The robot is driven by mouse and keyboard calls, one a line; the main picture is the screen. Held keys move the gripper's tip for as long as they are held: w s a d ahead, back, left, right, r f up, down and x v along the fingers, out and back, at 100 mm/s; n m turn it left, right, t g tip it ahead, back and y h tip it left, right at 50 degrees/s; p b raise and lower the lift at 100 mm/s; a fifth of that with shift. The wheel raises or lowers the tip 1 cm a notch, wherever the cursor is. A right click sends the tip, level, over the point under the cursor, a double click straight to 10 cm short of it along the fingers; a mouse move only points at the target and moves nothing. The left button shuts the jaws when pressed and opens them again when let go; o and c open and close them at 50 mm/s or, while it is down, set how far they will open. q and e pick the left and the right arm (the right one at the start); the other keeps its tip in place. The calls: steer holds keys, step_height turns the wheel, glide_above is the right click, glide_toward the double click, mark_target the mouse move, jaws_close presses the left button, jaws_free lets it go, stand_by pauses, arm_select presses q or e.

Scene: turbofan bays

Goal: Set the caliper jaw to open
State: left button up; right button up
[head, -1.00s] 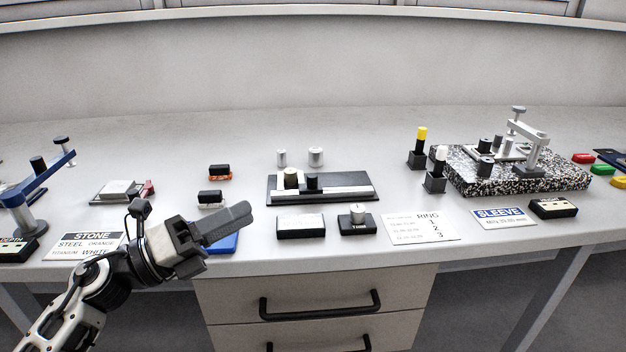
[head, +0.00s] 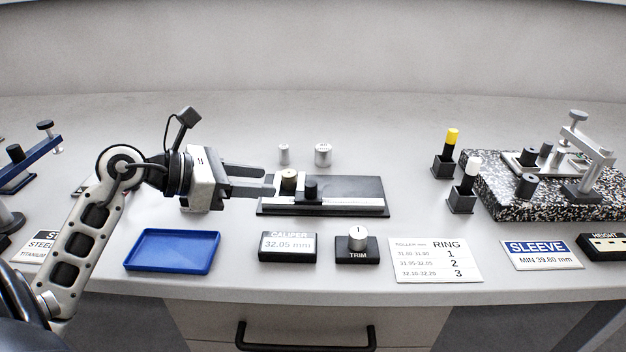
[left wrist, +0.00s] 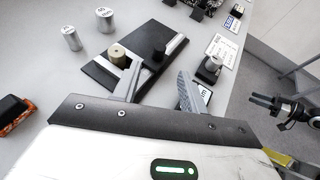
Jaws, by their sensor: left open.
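The caliper is a black base (head: 345,184) with a silver rail (head: 352,203); it also shows in the left wrist view (left wrist: 95,72). A tan-topped roller (head: 289,182) stands at its left end, close beside the black sliding jaw block (head: 311,189). I cannot tell whether they touch. The caliper display (head: 288,246) reads 32.05 mm. My left gripper (head: 268,180) is open and empty, its fingertips at the caliper's left end in the head view. In the left wrist view, what looks like my right gripper (left wrist: 277,107) is small and dark at the right; its jaws are unclear.
A trim knob (head: 358,238) stands right of the display, a blue tray (head: 172,262) left of it. Two grey cylinders (head: 323,155) stand behind the caliper.

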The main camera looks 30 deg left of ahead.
mark_target(307, 185)
arm_select(q)
steer(key=p+x, duration=0.1)
steer(key=x, duration=1)
steer(key=shift+w, duration=0.1)
